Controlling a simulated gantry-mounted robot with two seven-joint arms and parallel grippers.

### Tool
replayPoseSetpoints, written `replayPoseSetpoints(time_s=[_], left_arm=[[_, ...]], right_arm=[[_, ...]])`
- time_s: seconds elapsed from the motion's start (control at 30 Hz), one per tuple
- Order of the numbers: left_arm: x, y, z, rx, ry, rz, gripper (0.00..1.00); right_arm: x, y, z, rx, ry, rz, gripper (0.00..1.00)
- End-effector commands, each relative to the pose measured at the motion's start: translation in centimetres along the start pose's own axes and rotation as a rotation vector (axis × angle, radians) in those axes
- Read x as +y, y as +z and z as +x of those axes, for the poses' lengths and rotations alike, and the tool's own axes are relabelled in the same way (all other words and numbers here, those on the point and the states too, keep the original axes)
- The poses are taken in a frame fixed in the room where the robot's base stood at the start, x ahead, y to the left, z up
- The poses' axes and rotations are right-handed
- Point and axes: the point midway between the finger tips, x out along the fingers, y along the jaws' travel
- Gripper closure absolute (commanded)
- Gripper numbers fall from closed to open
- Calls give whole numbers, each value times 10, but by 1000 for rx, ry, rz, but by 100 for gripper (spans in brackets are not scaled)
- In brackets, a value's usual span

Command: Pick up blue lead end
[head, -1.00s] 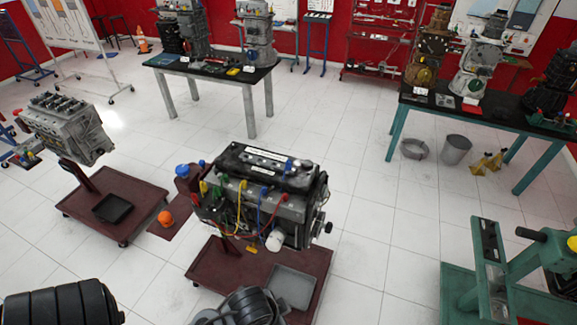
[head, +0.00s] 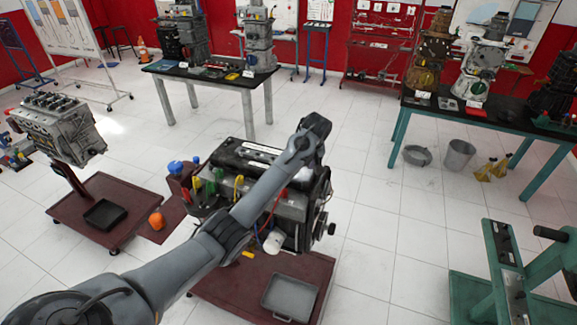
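The engine trainer (head: 300,205) stands on a dark red wheeled base (head: 235,285). My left arm comes in from the lower left and crosses in front of the engine. My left gripper (head: 317,127) is at the arm's far end, over the engine's back right top. Its fingers cannot be made out, so its opening is unclear. A yellow lead (head: 237,188) and part of a red lead (head: 274,204) show beside the arm. My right gripper is out of view.
A grey tray (head: 290,297) lies on the base at the front. A second engine (head: 60,130) stands on a stand at left. Benches with trainers stand at the back. A green frame (head: 500,270) stands at lower right. The floor right of the engine is clear.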

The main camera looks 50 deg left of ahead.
Motion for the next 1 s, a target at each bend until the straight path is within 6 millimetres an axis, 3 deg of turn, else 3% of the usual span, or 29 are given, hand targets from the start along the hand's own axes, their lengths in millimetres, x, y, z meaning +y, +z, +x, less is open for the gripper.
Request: replayPoseSetpoints(time_s=[0.03, 0.1, 0.3, 0.47, 0.8, 1.0], left_arm=[[-7, -20, -4, -15, 2, -71, 46], [-18, -40, -12, -40, 2, -152, 46], [-38, -70, -29, -95, 8, -298, 46], [-44, -76, -25, -115, 8, -336, 46], [-43, -72, 15, -115, 10, -337, 46], [-42, -72, 24, -114, 10, -337, 46]], right_arm=[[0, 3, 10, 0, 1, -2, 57], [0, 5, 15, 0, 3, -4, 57], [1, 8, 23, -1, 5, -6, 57], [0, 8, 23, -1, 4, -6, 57], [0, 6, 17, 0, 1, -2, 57], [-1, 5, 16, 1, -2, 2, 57]])
